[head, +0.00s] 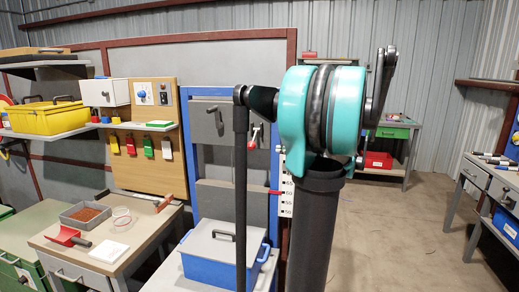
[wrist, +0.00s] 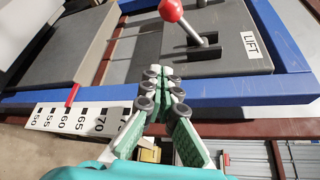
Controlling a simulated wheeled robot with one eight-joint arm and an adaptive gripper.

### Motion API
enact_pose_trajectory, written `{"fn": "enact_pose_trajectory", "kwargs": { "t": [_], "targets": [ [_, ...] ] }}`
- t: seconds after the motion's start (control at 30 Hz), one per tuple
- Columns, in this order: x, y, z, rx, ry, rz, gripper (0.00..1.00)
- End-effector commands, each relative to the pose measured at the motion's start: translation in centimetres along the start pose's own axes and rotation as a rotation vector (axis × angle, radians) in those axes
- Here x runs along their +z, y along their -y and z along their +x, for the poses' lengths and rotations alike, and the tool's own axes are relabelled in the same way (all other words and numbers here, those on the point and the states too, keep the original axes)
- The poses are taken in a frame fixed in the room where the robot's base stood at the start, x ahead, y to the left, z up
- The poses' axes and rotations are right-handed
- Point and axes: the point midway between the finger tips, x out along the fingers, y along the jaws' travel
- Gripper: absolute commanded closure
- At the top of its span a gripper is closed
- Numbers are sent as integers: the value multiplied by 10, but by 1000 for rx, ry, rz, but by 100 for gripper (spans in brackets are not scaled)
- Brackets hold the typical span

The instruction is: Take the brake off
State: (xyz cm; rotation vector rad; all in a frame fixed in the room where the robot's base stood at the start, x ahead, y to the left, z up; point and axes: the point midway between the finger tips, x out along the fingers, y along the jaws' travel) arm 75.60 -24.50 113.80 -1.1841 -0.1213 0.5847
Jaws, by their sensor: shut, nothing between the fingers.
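A lever with a red ball knob (wrist: 170,10) stands up from a slot in a grey plate (wrist: 235,28), beside a white label reading LIFT. No marking reading "brake" shows. The red knob (head: 252,143) also shows in the head view, on the blue-framed panel, just left of my arm. In the wrist view my gripper (wrist: 163,78) is shut and empty, with its fingertips together over the blue frame edge. The knob lies beyond the fingertips and looks apart from them. In the head view my arm hides the gripper.
A blue frame (wrist: 230,92) borders the plate. A white number scale (wrist: 80,117) with a red pointer sits beside it. A blue bin with a grey lid (head: 222,243) stands in front of the panel. A workbench (head: 100,235) is at left; open floor is at right.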

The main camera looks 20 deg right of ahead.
Motion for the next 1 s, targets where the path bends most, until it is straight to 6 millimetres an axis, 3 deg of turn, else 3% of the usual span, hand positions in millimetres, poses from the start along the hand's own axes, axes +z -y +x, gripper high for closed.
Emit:
{"fn": "enact_pose_trajectory", "kwargs": {
  "t": [0.37,0.9,1.0],
  "targets": [
    [1,-1,10,2,1,-2,100],
    [2,-1,102,3,3,-3,100],
    [13,-2,97,2,0,-2,100]
  ]
}}
